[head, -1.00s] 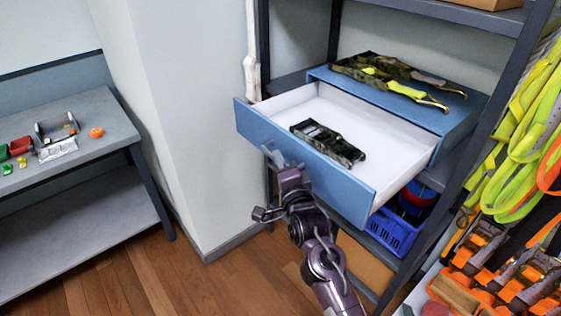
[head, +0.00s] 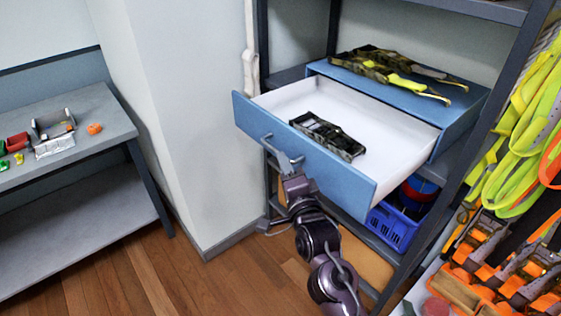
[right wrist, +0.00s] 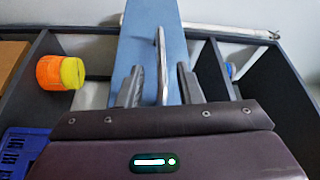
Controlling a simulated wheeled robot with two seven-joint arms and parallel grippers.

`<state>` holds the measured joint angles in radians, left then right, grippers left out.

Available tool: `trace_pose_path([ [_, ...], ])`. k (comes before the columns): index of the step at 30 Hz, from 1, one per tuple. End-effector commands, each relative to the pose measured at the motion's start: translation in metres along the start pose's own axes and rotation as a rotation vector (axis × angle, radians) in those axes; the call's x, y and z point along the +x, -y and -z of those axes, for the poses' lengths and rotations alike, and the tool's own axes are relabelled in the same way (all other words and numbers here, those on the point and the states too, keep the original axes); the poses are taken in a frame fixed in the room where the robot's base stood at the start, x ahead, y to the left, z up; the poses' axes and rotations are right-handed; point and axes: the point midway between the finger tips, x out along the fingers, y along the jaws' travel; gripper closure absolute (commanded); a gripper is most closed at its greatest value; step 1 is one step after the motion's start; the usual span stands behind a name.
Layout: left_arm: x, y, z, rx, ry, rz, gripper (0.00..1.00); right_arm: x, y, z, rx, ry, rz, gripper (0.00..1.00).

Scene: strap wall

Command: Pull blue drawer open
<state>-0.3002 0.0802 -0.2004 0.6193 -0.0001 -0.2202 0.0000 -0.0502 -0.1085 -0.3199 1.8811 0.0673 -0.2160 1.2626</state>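The blue drawer (head: 335,178) stands pulled well out of its blue cabinet (head: 440,112), showing its white inside. A dark ratchet strap (head: 328,135) lies in it. A grey bar handle (head: 268,146) is on the drawer's front. My right gripper (head: 290,170) is at the handle, in front of the drawer. In the right wrist view, the handle (right wrist: 161,62) stands between the two fingers (right wrist: 160,88), with a gap on each side, so the gripper is open. My left gripper is not in view.
Straps with yellow ends (head: 390,70) lie on the cabinet top. A blue basket (head: 392,228) sits below the drawer. Bright straps (head: 525,120) hang at right. A grey table (head: 70,165) stands at left. The floor (head: 200,285) in front is clear.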

Motion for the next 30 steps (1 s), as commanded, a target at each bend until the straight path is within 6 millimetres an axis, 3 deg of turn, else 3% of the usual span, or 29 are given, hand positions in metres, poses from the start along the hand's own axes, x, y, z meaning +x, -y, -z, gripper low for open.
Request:
trace_pose_path([
  [3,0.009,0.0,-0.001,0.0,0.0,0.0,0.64,-0.019,-0.003,-0.001,-0.001,0.001,-0.002,0.67],
  [7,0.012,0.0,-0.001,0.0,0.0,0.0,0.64,-0.031,-0.002,-0.001,-0.001,0.001,-0.001,0.67],
  [23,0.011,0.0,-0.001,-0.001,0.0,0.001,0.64,-0.034,-0.001,0.0,-0.003,0.001,-0.003,0.67],
  [26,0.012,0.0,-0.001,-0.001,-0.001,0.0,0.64,-0.033,-0.017,-0.004,-0.028,0.009,-0.031,0.67],
  [29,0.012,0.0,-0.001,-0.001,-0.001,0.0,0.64,-0.034,-0.06,-0.013,-0.099,0.034,-0.107,0.67],
  [30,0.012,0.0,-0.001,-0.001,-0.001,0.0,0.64,-0.036,-0.085,-0.018,-0.14,0.05,-0.149,0.67],
])
